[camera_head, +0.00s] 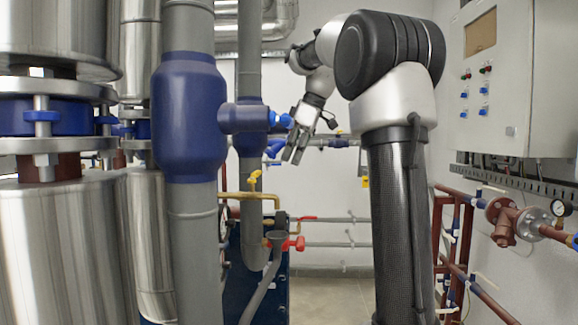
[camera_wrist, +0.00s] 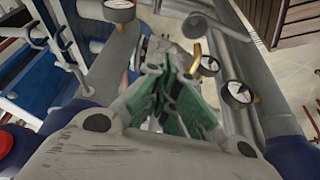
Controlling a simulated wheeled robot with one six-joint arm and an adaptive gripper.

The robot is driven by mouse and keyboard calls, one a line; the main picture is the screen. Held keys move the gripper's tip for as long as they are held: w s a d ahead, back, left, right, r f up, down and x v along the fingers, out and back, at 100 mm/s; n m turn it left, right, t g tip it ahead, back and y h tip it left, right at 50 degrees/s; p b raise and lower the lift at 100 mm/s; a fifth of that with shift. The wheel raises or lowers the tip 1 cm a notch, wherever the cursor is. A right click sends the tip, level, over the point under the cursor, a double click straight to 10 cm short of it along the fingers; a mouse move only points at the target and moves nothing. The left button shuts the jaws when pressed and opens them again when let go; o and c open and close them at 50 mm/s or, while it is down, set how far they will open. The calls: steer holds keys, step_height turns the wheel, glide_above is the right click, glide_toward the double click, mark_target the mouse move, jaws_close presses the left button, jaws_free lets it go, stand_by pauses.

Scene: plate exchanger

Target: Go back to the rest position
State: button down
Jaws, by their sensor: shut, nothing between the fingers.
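My gripper (camera_head: 293,150) is in the middle of the head view, at the end of my bent arm. It points down and to the left, close to the blue-handled side branch of the thick blue and grey pipe (camera_head: 190,120). In the wrist view my gripper (camera_wrist: 180,105) fills the lower middle, with green inner finger pads close together. The fingers are shut and I see nothing held between them. I cannot tell from the head view whether the gripper touches the blue handle (camera_head: 285,120).
A control cabinet (camera_head: 505,80) hangs on the right wall. Red-brown pipes with a gauge (camera_head: 560,208) run below it. Large steel cylinders (camera_head: 60,250) stand at the left. Red valve handles (camera_head: 297,243) sit low in the middle. Gauges (camera_wrist: 238,92) show near my gripper in the wrist view. Floor (camera_head: 330,295) is clear at the back.

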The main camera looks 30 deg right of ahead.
steer(key=v, duration=0.5)
steer(key=shift+d+r, duration=0.15)
steer(key=shift+r, duration=0.25)
steer(key=s+a+f+m+h, duration=0.1)
steer(key=s+a+f+m, duration=0.1)
steer(key=s+f, duration=0.6)
steer(key=s+a+f+m+t+h, duration=0.1)
steer(key=s+f+m, duration=0.3)
steer(key=s+f, duration=0.4)
steer(key=s+a+f+m+h, duration=0.1)
steer(key=s+a+f+m, duration=0.3)
steer(key=s+f, duration=0.5)
steer(key=shift+f+t, duration=0.3)
steer(key=shift+f, duration=0.1)
